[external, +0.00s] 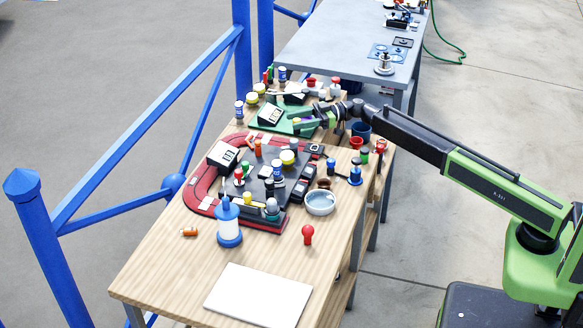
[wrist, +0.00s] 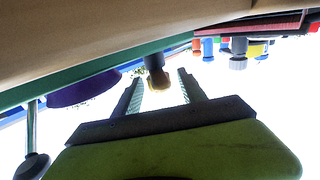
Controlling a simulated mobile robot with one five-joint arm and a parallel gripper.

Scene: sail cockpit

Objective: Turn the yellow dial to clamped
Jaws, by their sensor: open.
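My gripper (external: 303,121) reaches from the right over the green board (external: 262,132) in the external view. In the wrist view my gripper (wrist: 160,76) is open, its two dark fingers spread apart. A dark knob with a yellow end (wrist: 158,82) shows between the fingertips; I cannot tell if it touches either finger. It may be the yellow dial, but its marks and setting do not show. In the external view the arm hides that spot.
A red-edged board (external: 190,190) crowded with knobs and levers lies in front of the green one. A blue cup (external: 361,131) and a red cup (external: 356,143) stand close to my gripper. A white bowl (external: 320,203) and a blue-white bottle (external: 229,222) are nearer.

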